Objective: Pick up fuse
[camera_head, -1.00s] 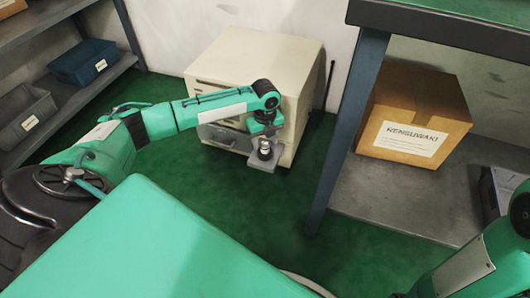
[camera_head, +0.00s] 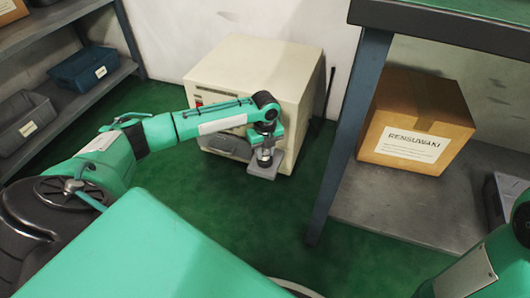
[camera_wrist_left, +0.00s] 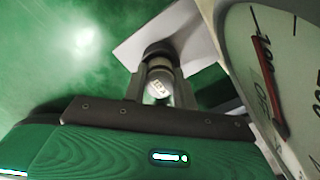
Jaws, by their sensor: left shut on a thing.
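The fuse (camera_head: 265,161) is a small, pale metallic cylinder at the grey ledge (camera_head: 262,173) on the front of the beige cabinet (camera_head: 250,75). My left gripper (camera_head: 265,152) points down from above and is shut on it. In the left wrist view the fuse (camera_wrist_left: 159,86) shows its round, marked end between the two fingers of my left gripper (camera_wrist_left: 160,95). I cannot tell whether the fuse still touches the ledge. My right arm shows at the lower right, but its gripper is out of view.
A dial with a red needle (camera_wrist_left: 280,70) is close on the right in the left wrist view. A metal table leg (camera_head: 345,140) stands right of the cabinet, with a cardboard box (camera_head: 415,122) on the shelf beyond. Blue (camera_head: 88,70) and grey (camera_head: 25,122) bins sit at left. Green floor (camera_head: 240,205) is open.

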